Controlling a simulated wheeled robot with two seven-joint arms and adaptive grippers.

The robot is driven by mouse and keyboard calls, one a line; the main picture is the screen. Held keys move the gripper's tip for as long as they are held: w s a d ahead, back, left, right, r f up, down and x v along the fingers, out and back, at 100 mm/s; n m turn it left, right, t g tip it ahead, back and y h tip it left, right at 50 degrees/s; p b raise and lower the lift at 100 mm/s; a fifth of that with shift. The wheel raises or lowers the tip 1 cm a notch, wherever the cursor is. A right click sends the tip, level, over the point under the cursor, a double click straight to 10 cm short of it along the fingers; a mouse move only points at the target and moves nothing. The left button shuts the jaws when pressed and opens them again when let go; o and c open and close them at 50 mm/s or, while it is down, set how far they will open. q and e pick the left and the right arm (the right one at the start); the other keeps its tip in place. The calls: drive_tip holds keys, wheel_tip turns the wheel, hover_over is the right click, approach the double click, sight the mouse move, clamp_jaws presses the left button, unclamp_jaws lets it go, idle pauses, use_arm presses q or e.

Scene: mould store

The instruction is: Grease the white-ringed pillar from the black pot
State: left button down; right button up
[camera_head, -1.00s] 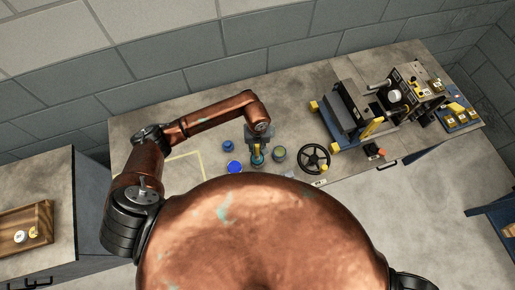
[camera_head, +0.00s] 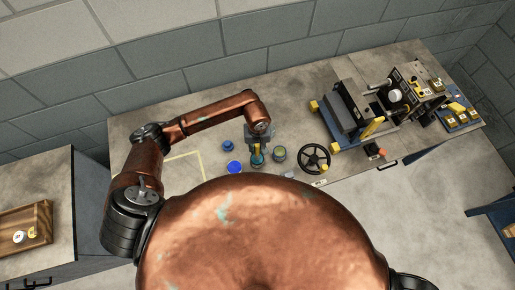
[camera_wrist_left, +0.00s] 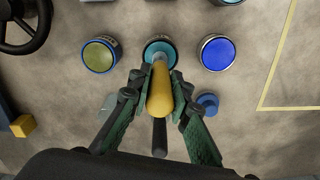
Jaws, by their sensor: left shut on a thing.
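My left gripper (camera_head: 257,143) is shut on a brush with a yellow handle (camera_wrist_left: 160,96), which also shows in the head view (camera_head: 257,150). The brush stands over the pot with teal contents (camera_wrist_left: 158,50); I cannot tell whether its tip is inside. To its left in the wrist view is a pot with olive contents (camera_wrist_left: 99,54); to its right is one with blue contents (camera_wrist_left: 216,53). I cannot tell which is the black pot. The mould with yellow-ended pillars (camera_head: 346,108) stands at the right of the bench; I cannot pick out a white-ringed pillar. My right gripper is out of view.
A black handwheel (camera_head: 314,158) lies between the pots and the mould. A small blue disc (camera_wrist_left: 207,102) and a grey-green disc (camera_wrist_left: 112,102) lie near the gripper. A yellow outline (camera_head: 188,168) marks clear bench at the left. A wooden tray (camera_head: 40,216) sits further left.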

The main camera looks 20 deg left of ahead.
sight(257, 145)
use_arm(q)
drive_tip(key=shift+f, duration=0.1)
idle(0.5)
drive_tip(key=shift+s, duration=0.1)
idle(0.3)
drive_tip(key=shift+r, duration=0.85)
drive_tip(key=shift+r+p, duration=0.65)
drive_tip(key=shift+r, duration=0.65)
drive_tip(key=shift+r+p, duration=0.45)
drive_tip(key=shift+r, duration=0.9)
